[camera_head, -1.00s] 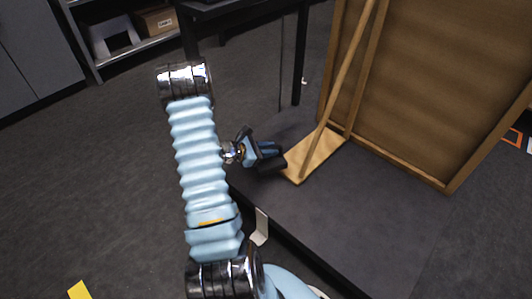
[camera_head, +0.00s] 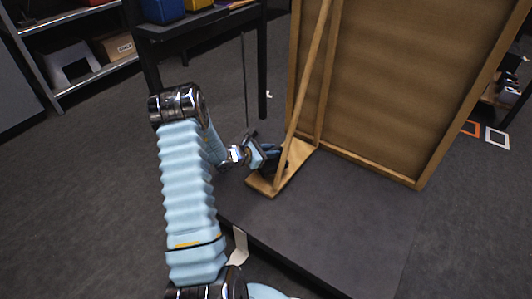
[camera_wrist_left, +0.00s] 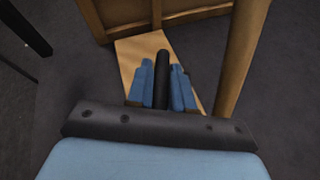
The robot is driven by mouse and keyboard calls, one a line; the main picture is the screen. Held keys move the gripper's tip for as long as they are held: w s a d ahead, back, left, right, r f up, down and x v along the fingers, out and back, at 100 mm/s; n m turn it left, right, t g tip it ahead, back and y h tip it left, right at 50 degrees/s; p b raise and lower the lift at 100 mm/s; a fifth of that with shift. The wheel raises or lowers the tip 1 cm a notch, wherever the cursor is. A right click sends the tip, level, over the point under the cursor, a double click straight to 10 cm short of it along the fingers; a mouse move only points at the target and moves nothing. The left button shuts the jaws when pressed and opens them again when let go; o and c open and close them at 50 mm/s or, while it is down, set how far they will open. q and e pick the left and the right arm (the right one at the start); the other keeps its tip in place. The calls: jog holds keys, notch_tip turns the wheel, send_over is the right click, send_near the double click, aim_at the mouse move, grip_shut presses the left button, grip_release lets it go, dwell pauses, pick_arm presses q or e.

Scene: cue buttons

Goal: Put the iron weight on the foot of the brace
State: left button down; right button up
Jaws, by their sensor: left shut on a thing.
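My left gripper (camera_head: 271,155) is shut on the black iron weight (camera_wrist_left: 162,80). In the left wrist view, its dark upright part shows between the blue fingers; the rest of it is hidden. The brace (camera_head: 306,90) is a slanting wooden strut leaning from the wooden panel down to a flat wooden foot (camera_head: 264,184). The gripper and weight are at the foot's left side, close beside the strut. In the left wrist view, the foot (camera_wrist_left: 134,52) lies behind and below the fingers. I cannot tell whether the weight touches it. My right gripper is not in view.
The large wooden panel (camera_head: 400,85) stands upright on a dark low platform (camera_head: 335,225). The strut (camera_wrist_left: 240,50) rises close to the right of the fingers in the left wrist view. A black table (camera_head: 200,22) stands behind. The platform's front is clear.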

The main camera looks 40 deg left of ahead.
aim_at(269, 161)
pick_arm(q)
jog(key=shift+a+f, duration=0.1)
jog(key=shift+f, duration=1.2)
jog(key=c, duration=1.4)
grip_release()
jog(key=shift+s+f, duration=0.15)
jog(key=shift+f, duration=0.05)
jog(key=o, duration=0.4)
jog(key=shift+r, duration=0.1)
jog(key=p+v, duration=0.1)
jog(key=v, duration=1.1)
